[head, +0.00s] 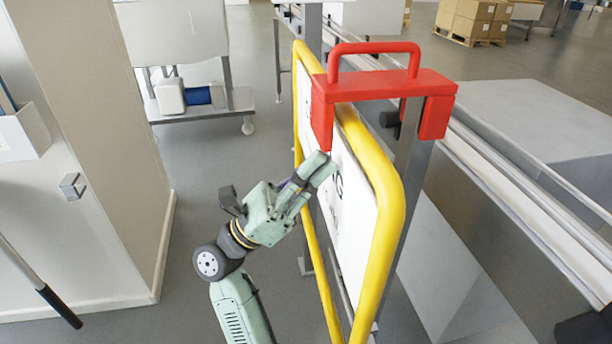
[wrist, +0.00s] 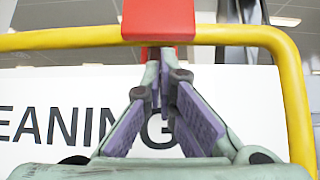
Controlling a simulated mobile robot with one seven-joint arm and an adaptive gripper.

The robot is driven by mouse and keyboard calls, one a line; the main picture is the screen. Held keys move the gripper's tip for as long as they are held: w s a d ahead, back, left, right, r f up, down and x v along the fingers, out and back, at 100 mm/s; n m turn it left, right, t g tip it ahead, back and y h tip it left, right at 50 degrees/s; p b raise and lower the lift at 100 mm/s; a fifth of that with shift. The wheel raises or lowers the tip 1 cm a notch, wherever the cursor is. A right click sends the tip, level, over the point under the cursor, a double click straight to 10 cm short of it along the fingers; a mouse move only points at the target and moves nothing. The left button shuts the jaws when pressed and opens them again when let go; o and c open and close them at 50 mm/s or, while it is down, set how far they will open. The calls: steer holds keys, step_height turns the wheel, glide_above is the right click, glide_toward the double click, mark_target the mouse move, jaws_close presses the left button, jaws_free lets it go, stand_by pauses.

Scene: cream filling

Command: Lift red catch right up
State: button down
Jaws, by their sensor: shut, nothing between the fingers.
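The red catch (head: 385,87) sits over the top rail of the yellow-framed gate (head: 391,205) and a grey post behind it. Its loop handle (head: 375,46) stands up on top, and its two side flaps hang down. In the wrist view the catch's near flap (wrist: 158,18) crosses the yellow top rail (wrist: 60,40). My gripper (head: 327,163) is shut and empty, below the near flap and in front of the white sign panel. In the wrist view its fingertips (wrist: 160,55) meet just under the flap; I cannot tell whether they touch it.
A conveyor with metal rails (head: 510,180) runs behind the gate on the right. A beige wall (head: 100,130) stands at the left. A grey trolley (head: 200,110) with a white-and-blue motor is at the back left. Grey floor between wall and gate is open.

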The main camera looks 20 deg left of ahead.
steer(key=shift+r, duration=0.4)
steer(key=shift+r, duration=0.1)
